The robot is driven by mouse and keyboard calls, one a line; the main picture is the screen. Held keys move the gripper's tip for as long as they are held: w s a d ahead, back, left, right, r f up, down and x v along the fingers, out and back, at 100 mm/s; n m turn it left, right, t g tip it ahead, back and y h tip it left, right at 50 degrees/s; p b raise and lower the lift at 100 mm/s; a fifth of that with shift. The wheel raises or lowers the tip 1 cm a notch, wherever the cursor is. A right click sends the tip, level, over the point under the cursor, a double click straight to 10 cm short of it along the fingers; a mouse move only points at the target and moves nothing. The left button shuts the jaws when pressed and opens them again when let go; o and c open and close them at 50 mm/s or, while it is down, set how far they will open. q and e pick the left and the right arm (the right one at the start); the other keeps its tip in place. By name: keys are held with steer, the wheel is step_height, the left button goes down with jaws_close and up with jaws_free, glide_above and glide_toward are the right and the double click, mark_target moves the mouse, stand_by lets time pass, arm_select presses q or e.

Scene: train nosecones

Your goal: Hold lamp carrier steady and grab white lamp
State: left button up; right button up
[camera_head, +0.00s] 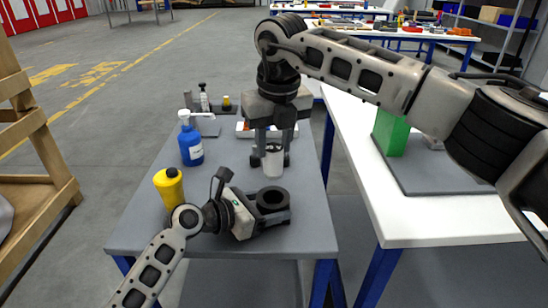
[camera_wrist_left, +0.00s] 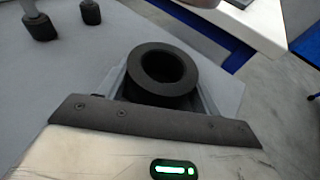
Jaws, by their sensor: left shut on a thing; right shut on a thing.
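The lamp carrier is a black ring-shaped part (camera_head: 273,199) on the grey table, seen from above with its round opening in the left wrist view (camera_wrist_left: 162,72). My left gripper (camera_head: 268,214) is shut on the carrier, with a finger on either side of it. The white lamp (camera_head: 273,163) is a small pale cylinder standing upright just behind the carrier. My right gripper (camera_head: 272,158) points down from above and is shut on the lamp, its dark fingertips on both sides. The lamp's base looks close to the tabletop; I cannot tell whether it touches.
A yellow bottle (camera_head: 169,188) and a blue pump bottle (camera_head: 190,143) stand left of my grippers. A white tray (camera_head: 245,130) and small bottles (camera_head: 204,100) are farther back. A white table (camera_head: 405,220) with a green block (camera_head: 391,133) is at right.

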arm_select(q)
steer(key=o, duration=0.8)
steer(key=shift+o, duration=0.2)
